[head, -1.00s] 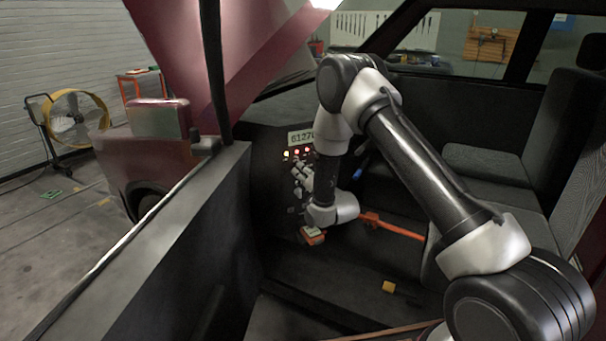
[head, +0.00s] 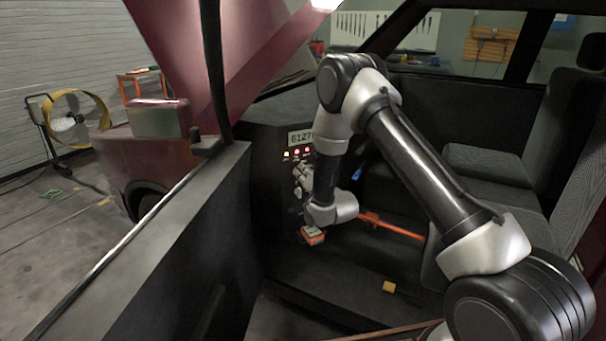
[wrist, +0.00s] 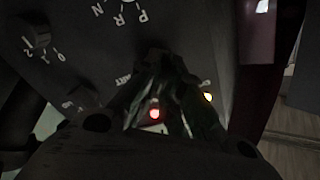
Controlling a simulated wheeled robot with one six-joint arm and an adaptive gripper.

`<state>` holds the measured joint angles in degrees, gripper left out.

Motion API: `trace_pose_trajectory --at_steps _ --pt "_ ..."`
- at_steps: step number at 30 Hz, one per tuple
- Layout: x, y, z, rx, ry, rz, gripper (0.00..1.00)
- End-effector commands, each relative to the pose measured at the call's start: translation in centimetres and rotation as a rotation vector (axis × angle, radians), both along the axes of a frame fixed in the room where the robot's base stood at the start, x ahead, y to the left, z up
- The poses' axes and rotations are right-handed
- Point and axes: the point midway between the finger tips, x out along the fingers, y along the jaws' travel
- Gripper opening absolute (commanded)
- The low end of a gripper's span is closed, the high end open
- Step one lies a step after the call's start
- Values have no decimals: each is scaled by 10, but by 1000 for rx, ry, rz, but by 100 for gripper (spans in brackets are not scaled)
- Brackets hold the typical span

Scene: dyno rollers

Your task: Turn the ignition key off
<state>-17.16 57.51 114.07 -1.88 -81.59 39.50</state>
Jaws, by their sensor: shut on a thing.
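My gripper (head: 302,178) is at the dark dashboard panel (head: 268,185), below a row of small lit lamps. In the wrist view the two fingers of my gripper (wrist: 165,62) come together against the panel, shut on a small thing. It sits where the ignition key would be, but the fingers and shadow hide nearly all of it. Labels beside the fingertips are only partly readable.
A number display (head: 300,138) sits above the lamps. A knob (wrist: 37,35) with number marks is at the wrist view's upper left. Seats stand at the right.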

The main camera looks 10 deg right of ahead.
Motion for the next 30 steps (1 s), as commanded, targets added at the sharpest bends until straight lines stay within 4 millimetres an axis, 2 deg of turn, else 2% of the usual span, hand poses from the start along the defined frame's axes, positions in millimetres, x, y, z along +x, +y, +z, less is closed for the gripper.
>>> trace_pose_trajectory --at_steps 18,30 --pt "-1 3 1 -467 -159 -2 0" --pt "-2 4 1 -638 -218 -2 0"
